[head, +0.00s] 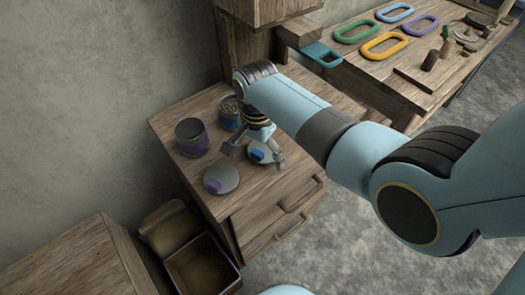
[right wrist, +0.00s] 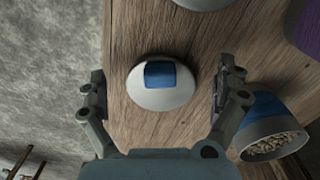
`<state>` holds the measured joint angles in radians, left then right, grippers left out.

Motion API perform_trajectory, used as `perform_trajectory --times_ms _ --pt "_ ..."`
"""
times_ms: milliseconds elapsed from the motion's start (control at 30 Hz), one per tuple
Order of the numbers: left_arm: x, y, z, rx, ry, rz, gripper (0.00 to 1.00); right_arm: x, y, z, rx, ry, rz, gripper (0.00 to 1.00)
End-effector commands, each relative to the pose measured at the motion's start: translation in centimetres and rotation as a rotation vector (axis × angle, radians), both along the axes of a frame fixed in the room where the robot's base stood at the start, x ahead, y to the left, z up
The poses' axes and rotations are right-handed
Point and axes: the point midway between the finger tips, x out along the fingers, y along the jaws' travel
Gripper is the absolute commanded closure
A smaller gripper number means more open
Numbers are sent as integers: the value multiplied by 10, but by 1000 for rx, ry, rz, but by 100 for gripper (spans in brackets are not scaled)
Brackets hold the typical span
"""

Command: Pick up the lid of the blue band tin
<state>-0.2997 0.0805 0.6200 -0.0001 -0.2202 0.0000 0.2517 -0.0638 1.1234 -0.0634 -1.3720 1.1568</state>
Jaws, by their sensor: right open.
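The blue band tin's lid (head: 257,158) is a pale grey disc with a blue block handle, lying flat on the wooden cabinet top. In the right wrist view the lid (right wrist: 160,103) sits between the fingers of my right gripper (right wrist: 160,92), with a gap on each side. My right gripper (head: 254,155) is open above the lid, pointing down. The blue band tin (head: 229,113) stands open behind the gripper, partly hidden by it. It also shows in the right wrist view (right wrist: 268,120), filled with small pale pieces. My left gripper is not in view.
A purple band tin (head: 191,138) and its purple-handled lid (head: 221,180) are left of the gripper. A wooden post (head: 255,50) rises behind. Drawer handles (head: 298,197) stick out in front. A bench with coloured rings (head: 384,46) is at upper right.

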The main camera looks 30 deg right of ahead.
Motion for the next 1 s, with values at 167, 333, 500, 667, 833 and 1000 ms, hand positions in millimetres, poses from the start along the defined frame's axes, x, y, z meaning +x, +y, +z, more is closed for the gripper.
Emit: perform_trajectory --times_ms 167,333,500,667,833,1000 --pt "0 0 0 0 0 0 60 0 0 -2 0 -1 0 0" --pt "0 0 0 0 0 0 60 0 0 -2 0 -1 0 14" --pt "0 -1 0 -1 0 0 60 0 0 -2 0 -1 0 37" --pt "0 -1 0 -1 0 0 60 0 0 -1 0 0 0 58" --pt "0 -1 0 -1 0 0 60 0 0 -1 0 -1 0 58" --pt "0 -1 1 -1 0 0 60 0 0 3 0 -1 0 58"
